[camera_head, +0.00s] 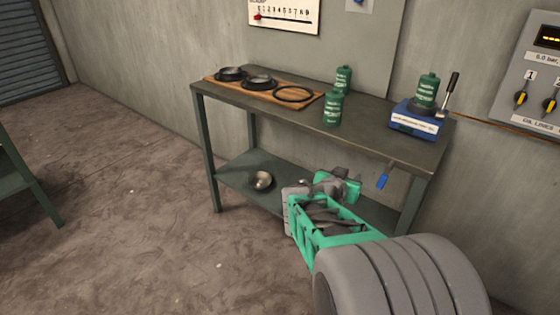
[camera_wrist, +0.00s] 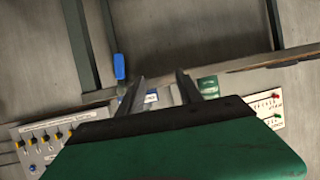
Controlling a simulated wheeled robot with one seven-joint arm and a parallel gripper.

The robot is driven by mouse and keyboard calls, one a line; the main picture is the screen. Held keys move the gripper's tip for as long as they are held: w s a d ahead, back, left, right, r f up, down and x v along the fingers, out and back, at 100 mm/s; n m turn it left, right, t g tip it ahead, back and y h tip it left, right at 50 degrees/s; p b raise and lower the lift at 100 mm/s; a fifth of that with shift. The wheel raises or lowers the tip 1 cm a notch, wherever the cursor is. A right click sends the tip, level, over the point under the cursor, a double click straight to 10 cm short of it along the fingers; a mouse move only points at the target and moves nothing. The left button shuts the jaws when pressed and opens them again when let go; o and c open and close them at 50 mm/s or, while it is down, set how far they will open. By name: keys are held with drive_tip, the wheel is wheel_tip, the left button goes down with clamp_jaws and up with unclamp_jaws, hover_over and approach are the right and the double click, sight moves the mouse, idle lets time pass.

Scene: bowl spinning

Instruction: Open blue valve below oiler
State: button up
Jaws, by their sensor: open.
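The blue valve handle (camera_head: 383,181) hangs down below the tabletop's front edge, beneath the oiler (camera_head: 414,121). The oiler is a blue box with a green bottle on top and a black-gripped lever at its right. My green and grey gripper (camera_head: 326,186) is left of the handle in the head view, in front of the table and apart from the handle. In the wrist view the blue handle (camera_wrist: 119,67) shows just left of the left finger's tip. The two fingers of my gripper (camera_wrist: 160,78) are apart, with no object held between them.
The table (camera_head: 365,143) carries two green bottles (camera_head: 333,108) and a wooden board (camera_head: 265,91) with round dark rings. A metal bowl (camera_head: 261,180) sits on the lower shelf. A control panel (camera_head: 532,85) is on the wall at right. The floor at left is mostly clear.

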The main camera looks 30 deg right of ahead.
drive_tip(key=a+r+n+y+p, duration=0.3)
drive_tip(key=a+r+y+p, duration=0.1)
drive_tip(key=a, duration=0.7)
drive_tip(key=s+a+r+n+g+y+p, duration=0.1)
drive_tip(key=a+r+n+y+p, duration=0.2)
drive_tip(key=a+p, duration=0.4)
drive_tip(key=a+r+y, duration=0.1)
drive_tip(key=a+r, duration=0.1)
drive_tip(key=a, duration=0.1)
drive_tip(key=shift+s+a+r+n+p, duration=0.15)
drive_tip(key=shift+a+n+p, duration=0.15)
drive_tip(key=shift+a, duration=0.05)
drive_tip(key=shift+c, duration=0.2)
